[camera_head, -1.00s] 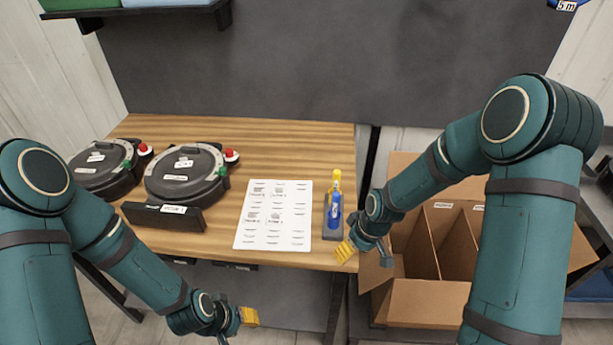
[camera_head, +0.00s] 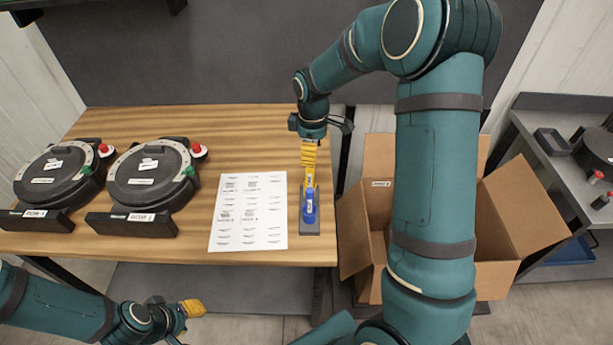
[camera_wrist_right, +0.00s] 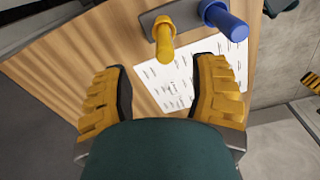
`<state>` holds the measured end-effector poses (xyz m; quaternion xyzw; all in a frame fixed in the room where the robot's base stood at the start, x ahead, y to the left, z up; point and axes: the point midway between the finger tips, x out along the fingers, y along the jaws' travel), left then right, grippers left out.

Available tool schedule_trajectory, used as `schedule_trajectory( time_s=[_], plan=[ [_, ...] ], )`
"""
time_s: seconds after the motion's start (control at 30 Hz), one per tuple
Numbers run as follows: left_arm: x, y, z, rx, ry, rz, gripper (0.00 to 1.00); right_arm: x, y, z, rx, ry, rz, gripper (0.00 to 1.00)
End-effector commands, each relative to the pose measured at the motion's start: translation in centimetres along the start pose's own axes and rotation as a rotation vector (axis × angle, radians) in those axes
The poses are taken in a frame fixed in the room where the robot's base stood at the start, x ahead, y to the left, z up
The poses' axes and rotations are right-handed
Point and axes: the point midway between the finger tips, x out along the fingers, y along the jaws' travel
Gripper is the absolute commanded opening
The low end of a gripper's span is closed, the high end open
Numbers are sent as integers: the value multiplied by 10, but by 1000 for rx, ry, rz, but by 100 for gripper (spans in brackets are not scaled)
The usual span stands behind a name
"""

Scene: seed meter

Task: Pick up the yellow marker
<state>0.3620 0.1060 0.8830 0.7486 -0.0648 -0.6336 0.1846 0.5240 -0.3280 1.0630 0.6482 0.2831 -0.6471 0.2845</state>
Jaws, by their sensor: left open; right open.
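The yellow marker (camera_wrist_right: 164,38) stands in a dark grey holder (camera_wrist_right: 148,22) beside a blue marker (camera_wrist_right: 229,22) in the right wrist view. In the head view the blue marker (camera_head: 312,207) shows in the holder (camera_head: 303,226), with a yellow part just behind it, partly hidden by my right gripper. My right gripper (camera_head: 309,152) is over the far end of the holder. Its yellow fingers also show in the right wrist view (camera_wrist_right: 160,92), spread apart, with the yellow marker ahead of the gap and nothing between them. My left gripper (camera_head: 186,308) is open and empty, in front of the table.
A printed sheet (camera_head: 250,212) lies left of the holder on the wooden table (camera_head: 230,135). Two round black seed meters (camera_head: 152,180) stand further left. An open cardboard box (camera_head: 372,257) with dividers is right of the table. A grey bench (camera_head: 540,115) is far right.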

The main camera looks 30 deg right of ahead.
Motion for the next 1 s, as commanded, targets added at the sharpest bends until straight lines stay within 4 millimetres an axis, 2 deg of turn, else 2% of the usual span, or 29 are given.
schedule_trajectory(
  time_s=[0.03,0.2,0.47,0.7,0.83,1.0],
  plan=[
    [1,0,0,0,0,0,39,12,-1,0,0,-3,-4,59],
    [2,-1,0,0,1,-1,39,37,-1,0,1,-2,-3,59],
    [2,-1,0,0,1,-1,39,54,-3,-1,1,0,-2,59],
    [1,0,0,0,1,-1,39,88,-8,-2,2,-2,-3,59],
    [1,0,0,0,1,-1,39,98,-8,-2,2,0,-2,59],
    [1,0,0,0,1,-1,39,98,-8,-3,2,1,-1,59]
  ],
)
